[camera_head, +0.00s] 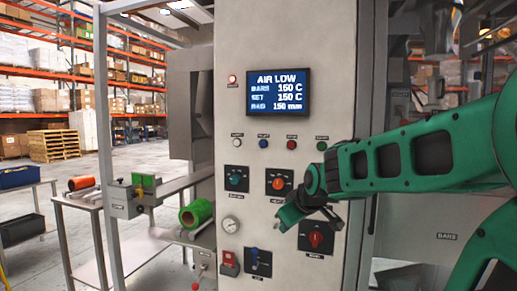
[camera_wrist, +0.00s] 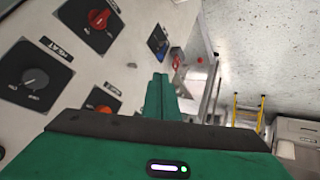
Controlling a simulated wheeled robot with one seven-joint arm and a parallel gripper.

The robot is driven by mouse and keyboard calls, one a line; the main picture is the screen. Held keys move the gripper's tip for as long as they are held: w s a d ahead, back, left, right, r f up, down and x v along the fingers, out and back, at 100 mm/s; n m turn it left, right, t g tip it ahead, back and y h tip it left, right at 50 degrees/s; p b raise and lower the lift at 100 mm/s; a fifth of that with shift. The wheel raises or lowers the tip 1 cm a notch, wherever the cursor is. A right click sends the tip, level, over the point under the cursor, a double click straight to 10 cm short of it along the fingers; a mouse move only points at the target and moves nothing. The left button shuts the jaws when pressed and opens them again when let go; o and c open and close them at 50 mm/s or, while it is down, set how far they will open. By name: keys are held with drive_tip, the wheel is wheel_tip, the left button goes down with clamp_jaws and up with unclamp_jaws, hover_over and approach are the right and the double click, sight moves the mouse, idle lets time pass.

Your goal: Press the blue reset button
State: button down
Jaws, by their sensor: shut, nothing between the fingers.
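The blue button (camera_head: 263,143) is small and round, on the grey machine panel (camera_head: 330,60) below the display, between a white and a red button. I cannot make it out in the wrist view. My gripper (camera_head: 284,222) is in front of the lower panel, well below the blue button, between the orange knob and the lower red knob. In the wrist view its green fingers (camera_wrist: 158,97) are together with nothing between them. I cannot tell whether the fingertips touch the panel.
A display (camera_head: 278,92) reads "AIR LOW". White (camera_head: 238,142), red (camera_head: 292,144) and green (camera_head: 322,145) buttons flank the blue one. A bench (camera_head: 85,200) stands left.

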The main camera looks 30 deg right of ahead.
sight(263, 145)
drive_tip(key=w+r+n+t, duration=0.3)
drive_tip(key=w+r+t, duration=0.1)
drive_tip(key=w+r, duration=0.4)
drive_tip(key=w+a+r+n+t, duration=0.1)
drive_tip(key=w+r+n+t, duration=0.3)
drive_tip(key=w+r, duration=0.4)
wheel_tip(263, 145, up, 5)
drive_tip(key=shift+a+f+t, duration=0.15)
drive_tip(key=shift+f+t, duration=0.05)
drive_tip(key=shift+t, duration=0.1)
drive_tip(key=shift+w+d, duration=0.9)
drive_tip(key=shift+d, duration=0.25)
drive_tip(key=shift+w+d, duration=0.9)
drive_tip(key=shift+d, duration=0.3)
drive_tip(key=shift+w+d, duration=0.9)
drive_tip(key=shift+d, duration=0.25)
drive_tip(key=shift+w+d, duration=0.15)
drive_tip(key=shift+w+d, duration=0.1)
drive_tip(key=shift+d, duration=0.05)
